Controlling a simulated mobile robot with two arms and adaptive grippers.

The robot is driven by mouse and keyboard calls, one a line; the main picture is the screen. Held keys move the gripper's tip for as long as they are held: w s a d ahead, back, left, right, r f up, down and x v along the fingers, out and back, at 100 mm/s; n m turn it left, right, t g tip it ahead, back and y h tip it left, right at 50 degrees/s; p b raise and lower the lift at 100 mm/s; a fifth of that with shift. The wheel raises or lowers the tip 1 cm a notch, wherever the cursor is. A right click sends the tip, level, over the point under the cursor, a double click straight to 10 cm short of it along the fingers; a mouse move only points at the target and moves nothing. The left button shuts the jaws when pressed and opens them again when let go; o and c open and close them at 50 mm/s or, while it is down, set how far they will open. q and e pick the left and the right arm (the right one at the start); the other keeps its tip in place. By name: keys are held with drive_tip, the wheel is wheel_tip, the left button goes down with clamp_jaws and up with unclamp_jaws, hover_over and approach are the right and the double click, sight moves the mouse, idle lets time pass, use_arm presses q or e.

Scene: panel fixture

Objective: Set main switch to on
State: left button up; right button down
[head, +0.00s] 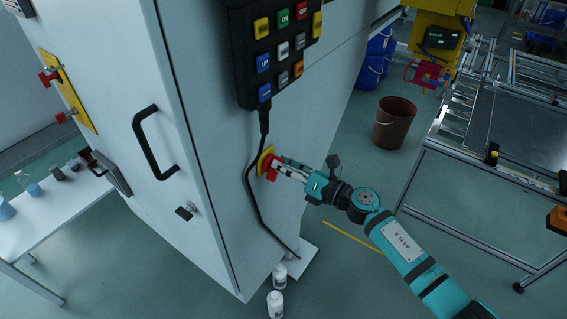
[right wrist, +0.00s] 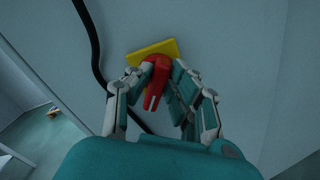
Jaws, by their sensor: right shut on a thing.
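The main switch is a red rotary handle (head: 270,170) on a yellow plate (head: 264,159), low on the right side of the white cabinet. My right gripper (head: 279,171) reaches it from the right and is shut on the red handle. In the right wrist view the red handle (right wrist: 155,82) stands between the two fingers (right wrist: 156,90), in front of the yellow plate (right wrist: 153,51). The fingers hide part of the handle, and I cannot read any position marks. My left gripper is not in view.
A black button panel (head: 274,45) hangs above the switch, its cable (head: 250,185) running down beside the plate. Red handles on another yellow plate (head: 70,92) are on the cabinet's left face. White bottles (head: 275,303) stand on the floor. A brown bucket (head: 395,123) is behind.

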drive_tip(key=m+p, duration=0.1)
drive_tip(key=m, duration=0.2)
drive_tip(key=m+p, duration=0.1)
drive_tip(key=m, duration=0.3)
drive_tip(key=m+p, duration=0.1)
drive_tip(key=m, duration=0.2)
drive_tip(key=shift+w+d+f+p, duration=0.1)
drive_tip(key=shift+w+f+p, duration=0.1)
drive_tip(key=shift+f+p, duration=0.1)
drive_tip(key=shift+m, duration=0.4)
drive_tip(key=c, duration=1.2)
unclamp_jaws()
drive_tip(key=shift+f, duration=0.1)
drive_tip(key=shift+c, duration=0.2)
drive_tip(key=shift+d, duration=0.1)
drive_tip(key=v, duration=1.2)
